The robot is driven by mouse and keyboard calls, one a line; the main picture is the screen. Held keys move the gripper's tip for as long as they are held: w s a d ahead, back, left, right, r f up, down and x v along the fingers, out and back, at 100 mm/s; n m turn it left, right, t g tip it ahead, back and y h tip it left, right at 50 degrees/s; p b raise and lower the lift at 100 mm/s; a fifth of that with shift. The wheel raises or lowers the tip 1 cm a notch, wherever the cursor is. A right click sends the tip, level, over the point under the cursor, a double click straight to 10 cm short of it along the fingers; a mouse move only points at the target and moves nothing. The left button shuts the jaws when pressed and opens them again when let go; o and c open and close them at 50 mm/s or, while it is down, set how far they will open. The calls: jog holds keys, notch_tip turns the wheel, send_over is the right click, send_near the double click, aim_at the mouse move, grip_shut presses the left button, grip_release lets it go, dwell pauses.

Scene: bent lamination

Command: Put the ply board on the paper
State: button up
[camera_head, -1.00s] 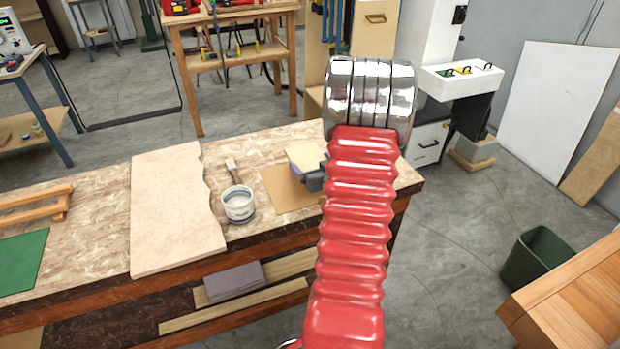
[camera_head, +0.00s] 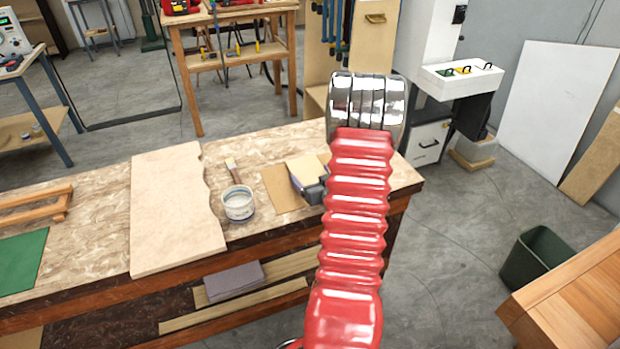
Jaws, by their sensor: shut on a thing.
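The ply board (camera_head: 305,167), a small pale tan piece, is in my gripper (camera_head: 308,182) at the right part of the workbench. My dark grey gripper is shut on its near side and is partly hidden by my red arm. The brown paper (camera_head: 279,190) lies flat on the bench, just left of the gripper. The board overlaps the paper's right part in this view. I cannot tell whether the board touches the paper or hangs just above it.
A white-and-blue pot (camera_head: 238,204) stands left of the paper, with a brush (camera_head: 232,171) behind it. Farther left are a large pale board with a wavy edge (camera_head: 173,215), a wooden frame (camera_head: 35,207) and a green mat (camera_head: 20,260). The workbench (camera_head: 105,230) has bare patches between them.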

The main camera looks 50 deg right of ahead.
dwell(0.3)
jog(key=o, duration=1.3)
jog(key=shift+f, duration=0.1)
jog(key=v, duration=1.2)
